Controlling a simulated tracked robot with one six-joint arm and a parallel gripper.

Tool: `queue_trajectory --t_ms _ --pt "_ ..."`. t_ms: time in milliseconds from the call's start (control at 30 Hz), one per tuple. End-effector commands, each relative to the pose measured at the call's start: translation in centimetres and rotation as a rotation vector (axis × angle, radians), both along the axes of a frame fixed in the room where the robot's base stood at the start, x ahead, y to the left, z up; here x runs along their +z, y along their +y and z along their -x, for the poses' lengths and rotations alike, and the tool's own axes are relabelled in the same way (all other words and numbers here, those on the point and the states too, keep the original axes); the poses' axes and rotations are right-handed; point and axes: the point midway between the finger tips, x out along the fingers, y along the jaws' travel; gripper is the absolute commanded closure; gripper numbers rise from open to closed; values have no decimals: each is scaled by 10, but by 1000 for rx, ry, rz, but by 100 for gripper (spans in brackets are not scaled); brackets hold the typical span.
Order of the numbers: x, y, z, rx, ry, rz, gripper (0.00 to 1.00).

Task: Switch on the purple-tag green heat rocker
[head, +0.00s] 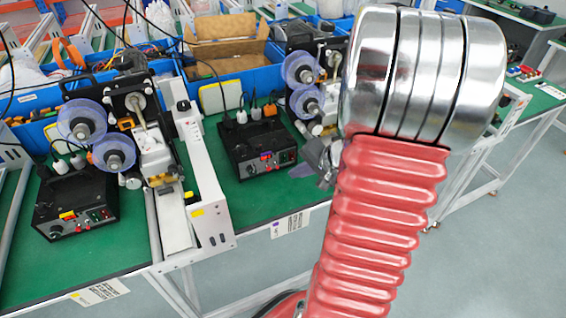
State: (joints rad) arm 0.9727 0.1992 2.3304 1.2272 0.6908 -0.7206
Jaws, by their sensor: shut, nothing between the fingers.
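The black control box with the purple tag (266,155) stands on the green bench top in the middle of the head view. Its front panel (258,163) faces me, with a dark knob at left and small red parts low down. A small green rocker (285,157) shows to the right of the purple tag; it is too small to tell its position. My gripper (321,168) is partly hidden behind my red and silver arm, just right of the box and apart from its panel. It looks shut and empty.
Another black box with a yellow tag (67,215) stands at left beside a coder machine with purple reels (82,120). A white rail (202,175) runs between the stations. A second machine (305,88) stands behind the box. Bare bench (250,200) lies in front of it.

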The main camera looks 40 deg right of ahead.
Motion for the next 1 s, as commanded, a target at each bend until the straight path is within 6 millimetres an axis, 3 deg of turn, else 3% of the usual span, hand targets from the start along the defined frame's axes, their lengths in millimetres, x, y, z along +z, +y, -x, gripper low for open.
queue_trajectory --t_ms 333,1000 --pt "-5 -8 -28 1 -1 0 100" --pt "-5 -8 -31 1 -1 0 100"
